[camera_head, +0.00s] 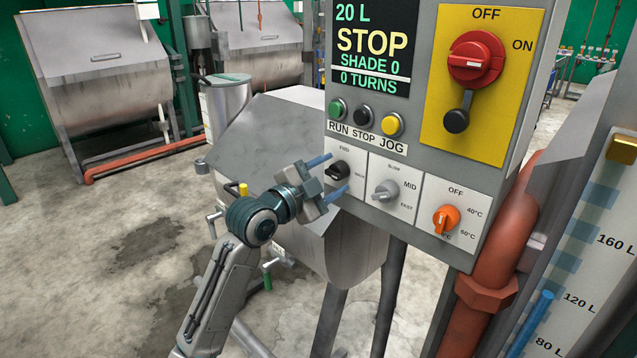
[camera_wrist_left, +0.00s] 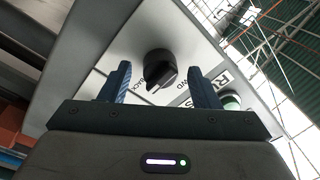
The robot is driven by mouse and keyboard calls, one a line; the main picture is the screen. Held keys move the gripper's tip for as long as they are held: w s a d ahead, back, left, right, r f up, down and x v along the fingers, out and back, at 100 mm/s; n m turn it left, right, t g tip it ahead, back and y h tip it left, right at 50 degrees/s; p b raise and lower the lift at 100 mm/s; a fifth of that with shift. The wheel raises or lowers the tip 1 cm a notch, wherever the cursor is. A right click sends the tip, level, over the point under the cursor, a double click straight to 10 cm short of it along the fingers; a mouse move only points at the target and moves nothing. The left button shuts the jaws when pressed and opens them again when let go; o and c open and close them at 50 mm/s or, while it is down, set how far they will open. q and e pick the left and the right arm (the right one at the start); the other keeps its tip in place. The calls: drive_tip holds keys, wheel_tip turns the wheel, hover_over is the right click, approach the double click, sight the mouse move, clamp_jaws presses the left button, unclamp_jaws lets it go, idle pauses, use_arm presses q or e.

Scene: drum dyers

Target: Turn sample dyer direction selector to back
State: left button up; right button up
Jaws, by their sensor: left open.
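The direction selector (camera_head: 339,172) is a black knob on a white plate marked FWD at the lower left of the grey control panel (camera_head: 420,110). In the left wrist view the knob (camera_wrist_left: 160,72) stands between the two blue fingers, with space on both sides. My left gripper (camera_head: 333,175) is open, its fingers reaching toward the panel, one above and one below the knob. I cannot tell how deep the fingers reach around it. The label by the lower finger is partly hidden. My right gripper is not in view.
A grey speed knob (camera_head: 385,190) and an orange temperature knob (camera_head: 445,218) sit to the right. Green, black and yellow buttons (camera_head: 393,124) are just above. A red main switch (camera_head: 476,57) is higher up. A thick red pipe (camera_head: 505,240) runs beside the panel.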

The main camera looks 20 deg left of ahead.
use_arm(q)
drive_tip(key=shift+s+a+f, duration=0.1)
drive_tip(key=shift+s+a, duration=0.1)
drive_tip(key=shift+s, duration=0.25)
drive_tip(key=b+v, duration=0.2)
drive_tip(key=v, duration=0.7)
drive_tip(key=shift+s, duration=0.3)
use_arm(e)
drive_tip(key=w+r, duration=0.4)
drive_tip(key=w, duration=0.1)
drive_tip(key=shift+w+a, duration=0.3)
